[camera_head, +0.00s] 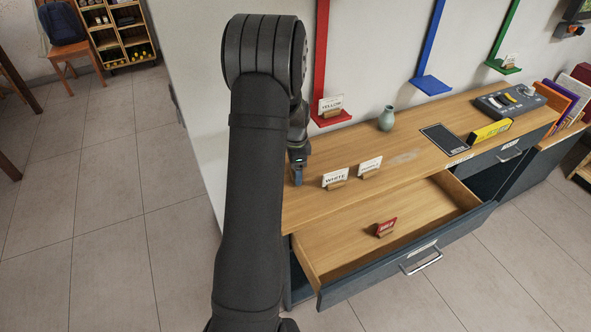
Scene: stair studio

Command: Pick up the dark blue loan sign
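My gripper (298,163) points down over the left end of the wooden counter, partly hidden behind my arm. A small dark blue piece (297,174) shows right at its fingertips, low over or on the counter. It may be the dark blue loan sign seen nearly edge-on, but no lettering shows. I cannot tell whether the fingers are closed on it. No other dark blue sign is visible. A red sign (387,226) in a wooden holder stands inside the open drawer (340,250).
White signs reading WHITE (336,177) and PURPLE (370,166) stand right of my gripper on the counter (410,153). Behind are a vase (387,121), a red shelf (330,118) bearing a YELLOW sign (331,103), and blue (431,85) and green (503,68) shelves. A yellow sign (490,132) stands at right.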

